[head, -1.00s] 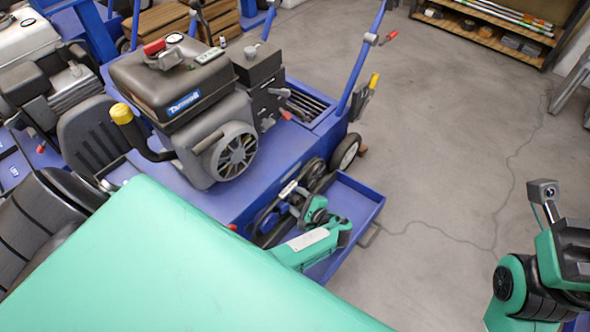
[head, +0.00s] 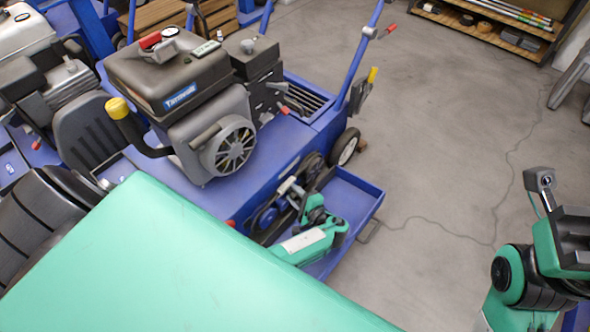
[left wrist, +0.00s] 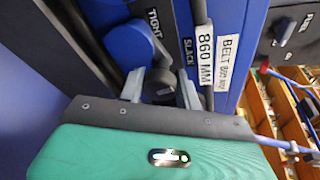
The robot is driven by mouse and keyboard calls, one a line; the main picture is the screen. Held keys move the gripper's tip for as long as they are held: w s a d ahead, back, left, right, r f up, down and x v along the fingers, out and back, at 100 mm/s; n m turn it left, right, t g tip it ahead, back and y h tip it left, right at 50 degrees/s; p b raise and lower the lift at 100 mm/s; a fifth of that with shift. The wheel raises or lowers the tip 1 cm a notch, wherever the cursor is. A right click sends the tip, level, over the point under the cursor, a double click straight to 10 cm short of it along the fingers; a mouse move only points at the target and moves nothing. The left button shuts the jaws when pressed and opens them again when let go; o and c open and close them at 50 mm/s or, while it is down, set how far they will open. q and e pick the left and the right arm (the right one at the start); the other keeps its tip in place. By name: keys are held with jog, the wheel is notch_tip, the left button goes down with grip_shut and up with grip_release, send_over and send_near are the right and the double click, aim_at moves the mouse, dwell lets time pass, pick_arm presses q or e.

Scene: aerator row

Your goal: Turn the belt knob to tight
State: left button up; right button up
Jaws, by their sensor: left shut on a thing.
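The dark belt knob (left wrist: 159,80) shows in the left wrist view on the blue machine's panel. A TIGHT label (left wrist: 155,23) stands above it and a SLACK label (left wrist: 188,52) up and to its right. My left gripper (left wrist: 160,91) is shut on the knob, one grey finger on each side. I cannot tell exactly which way the knob points. In the head view my left gripper (head: 289,188) is at the side of the blue machine, near its belt pulleys; the knob is not clear there.
The blue machine (head: 230,203) carries a dark engine (head: 228,148). A blue tray (head: 362,190) juts from its side, under my left arm. Labels reading 860 MM (left wrist: 207,60) and BELT (left wrist: 228,50) are right of the knob. The concrete floor (head: 440,130) is open.

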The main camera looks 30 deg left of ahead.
pick_arm(q)
jog(key=shift+s+f+n+t+b, duration=0.15)
jog(key=shift+n+t+b, duration=0.25)
jog(key=shift+n+b, duration=0.7)
jog(key=shift+n, duration=0.3)
jog(key=o, duration=0.9)
jog(key=shift+o, duration=0.2)
jog(key=shift+p, duration=0.3)
